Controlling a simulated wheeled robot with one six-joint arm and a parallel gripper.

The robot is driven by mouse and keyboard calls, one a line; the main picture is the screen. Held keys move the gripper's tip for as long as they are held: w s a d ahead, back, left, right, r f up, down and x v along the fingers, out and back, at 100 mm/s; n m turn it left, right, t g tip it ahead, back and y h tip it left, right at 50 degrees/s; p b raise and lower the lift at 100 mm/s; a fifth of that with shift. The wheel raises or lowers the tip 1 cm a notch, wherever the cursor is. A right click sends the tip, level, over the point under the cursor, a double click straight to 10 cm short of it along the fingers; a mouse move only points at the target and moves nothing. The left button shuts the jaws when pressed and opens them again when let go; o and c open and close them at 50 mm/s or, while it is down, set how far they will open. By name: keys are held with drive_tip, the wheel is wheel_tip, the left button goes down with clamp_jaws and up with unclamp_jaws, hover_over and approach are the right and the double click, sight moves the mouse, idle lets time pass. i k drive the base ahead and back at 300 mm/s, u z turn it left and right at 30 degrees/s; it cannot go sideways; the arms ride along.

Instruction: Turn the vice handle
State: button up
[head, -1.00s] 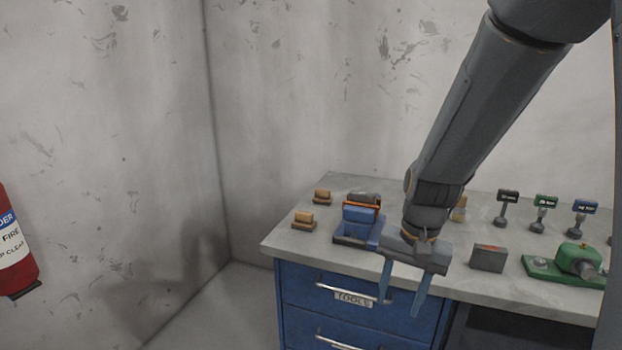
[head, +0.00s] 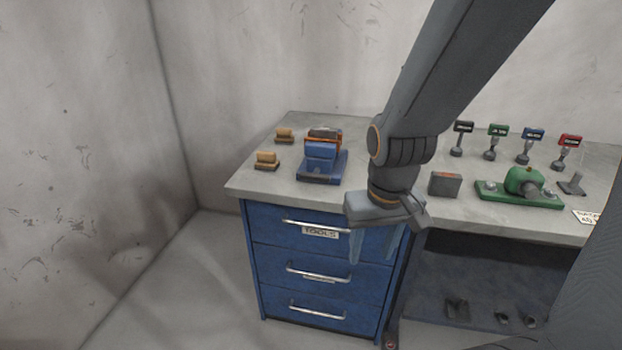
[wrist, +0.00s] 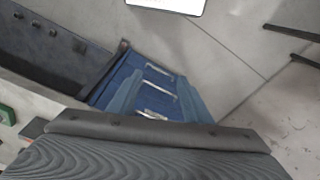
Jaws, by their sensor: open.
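The blue vice (head: 322,160) with an orange part along its top sits on the left part of the workbench in the head view. I cannot make out its handle. My gripper (head: 377,246) hangs pointing down in front of the bench's front edge, to the right of the vice and nearer to me. Its two blue fingers are apart with nothing between them. In the wrist view the fingers (wrist: 157,100) point toward the blue drawers, and the vice is not seen.
The grey workbench (head: 262,189) stands over a blue drawer unit (head: 275,255). Two small tan blocks (head: 266,158) lie left of the vice. A grey box (head: 445,184), a green device (head: 522,183) and several small labelled stands (head: 495,140) are to the right.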

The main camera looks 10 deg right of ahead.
sight(315, 176)
drive_tip(key=u, duration=2.35)
drive_tip(key=k, duration=0.4)
drive_tip(key=z, duration=2.55)
drive_tip(key=i, duration=0.25)
drive_tip(key=u, duration=0.1)
